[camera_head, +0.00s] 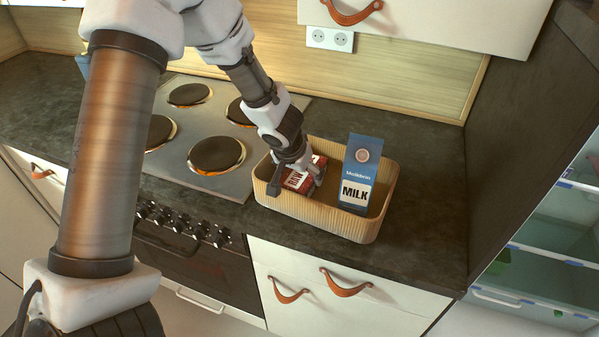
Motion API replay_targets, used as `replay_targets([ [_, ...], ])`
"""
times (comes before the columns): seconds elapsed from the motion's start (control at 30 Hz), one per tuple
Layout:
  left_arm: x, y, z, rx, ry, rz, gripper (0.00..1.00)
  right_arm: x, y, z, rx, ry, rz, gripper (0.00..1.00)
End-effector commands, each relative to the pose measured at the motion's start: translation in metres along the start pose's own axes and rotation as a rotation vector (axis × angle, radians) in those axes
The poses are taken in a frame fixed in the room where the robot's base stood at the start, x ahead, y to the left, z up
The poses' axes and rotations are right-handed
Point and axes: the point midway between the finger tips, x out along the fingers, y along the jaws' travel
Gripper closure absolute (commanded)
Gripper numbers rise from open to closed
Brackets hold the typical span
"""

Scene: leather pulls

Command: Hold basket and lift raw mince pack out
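A tan ribbed basket (318,216) stands on the dark counter to the right of the hob. The red raw mince pack (295,180), with a white label, is tilted in its left part. A blue milk carton (362,165) stands upright in its right part. My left gripper (296,184) reaches down at the left side of the basket, its fingers spread with part of the pack showing between them. One finger is near the basket's left wall, the other over the pack; I cannot tell whether they touch. The gripper hides part of the pack. My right gripper is not in view.
A hob (217,154) with several round plates lies left of the basket. The counter (425,190) is clear to the right, up to a dark tall side panel. An open fridge (555,240) with shelves stands at far right. Drawers with leather pulls (345,283) are below.

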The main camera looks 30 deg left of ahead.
Motion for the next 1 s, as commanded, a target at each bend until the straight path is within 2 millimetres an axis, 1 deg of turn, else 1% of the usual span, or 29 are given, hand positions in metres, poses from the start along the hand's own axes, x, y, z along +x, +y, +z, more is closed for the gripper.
replay_targets([
  [0.17, 0.000, 0.001, 0.001, 0.001, -0.003, 0.000, 0.67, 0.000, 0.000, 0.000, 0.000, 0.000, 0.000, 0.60],
  [0.63, -0.016, 0.013, -0.005, 0.001, -0.003, 0.000, 0.67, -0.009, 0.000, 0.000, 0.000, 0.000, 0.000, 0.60],
  [1.0, -0.015, 0.014, -0.005, 0.000, -0.002, 0.000, 0.67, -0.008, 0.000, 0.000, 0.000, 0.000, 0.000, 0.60],
])
